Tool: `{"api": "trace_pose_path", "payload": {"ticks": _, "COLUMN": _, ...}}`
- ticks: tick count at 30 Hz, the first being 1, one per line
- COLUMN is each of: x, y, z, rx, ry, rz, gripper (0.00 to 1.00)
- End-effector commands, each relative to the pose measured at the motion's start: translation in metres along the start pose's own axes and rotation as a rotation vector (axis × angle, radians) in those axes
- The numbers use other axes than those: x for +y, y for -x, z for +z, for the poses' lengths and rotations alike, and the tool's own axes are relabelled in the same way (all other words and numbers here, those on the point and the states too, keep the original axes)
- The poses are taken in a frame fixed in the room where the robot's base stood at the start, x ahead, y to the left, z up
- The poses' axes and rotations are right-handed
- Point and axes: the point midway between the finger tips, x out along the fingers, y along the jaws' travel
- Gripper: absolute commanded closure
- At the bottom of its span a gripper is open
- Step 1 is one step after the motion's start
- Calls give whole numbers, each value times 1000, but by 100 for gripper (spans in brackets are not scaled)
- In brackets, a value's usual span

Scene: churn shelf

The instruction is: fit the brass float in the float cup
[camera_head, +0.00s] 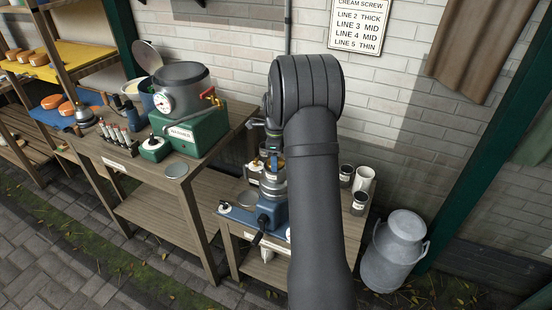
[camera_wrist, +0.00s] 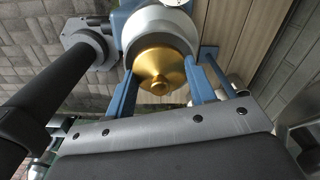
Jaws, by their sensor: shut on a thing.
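The brass float (camera_wrist: 159,68) is a gold, stepped round piece in the wrist view, with a small knob facing the camera. My gripper (camera_wrist: 164,74) has a blue finger on each side of it and is shut on it. A pale silver, round cup-like part (camera_wrist: 157,22) shows directly behind the float and frames its upper edge. I cannot tell whether the float is inside it or only in front of it.
A green warmer (camera_head: 190,131) with a steel pot (camera_head: 182,88) stands on the taller bench at left. Dark cups (camera_head: 346,174) and a white cup (camera_head: 364,179) stand right of the machine. A grey milk can (camera_head: 394,252) stands on the floor at right.

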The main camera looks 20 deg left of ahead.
Motion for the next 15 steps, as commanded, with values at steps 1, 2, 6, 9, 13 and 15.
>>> {"api": "trace_pose_path", "payload": {"ticks": 1, "x": 0, "y": -1, "z": 0, "rx": 0, "ry": 0, "rz": 1, "gripper": 72}}
{"api": "trace_pose_path", "payload": {"ticks": 2, "x": 0, "y": -2, "z": 0, "rx": 0, "ry": 0, "rz": 1, "gripper": 72}}
{"api": "trace_pose_path", "payload": {"ticks": 6, "x": 0, "y": -1, "z": 0, "rx": 0, "ry": 0, "rz": 0, "gripper": 72}}
{"api": "trace_pose_path", "payload": {"ticks": 9, "x": 0, "y": 1, "z": 0, "rx": 0, "ry": 0, "rz": 0, "gripper": 72}}
{"api": "trace_pose_path", "payload": {"ticks": 13, "x": 0, "y": 5, "z": 0, "rx": 0, "ry": 0, "rz": 0, "gripper": 72}}
{"api": "trace_pose_path", "payload": {"ticks": 15, "x": 0, "y": 7, "z": 0, "rx": 0, "ry": 0, "rz": 0, "gripper": 72}}
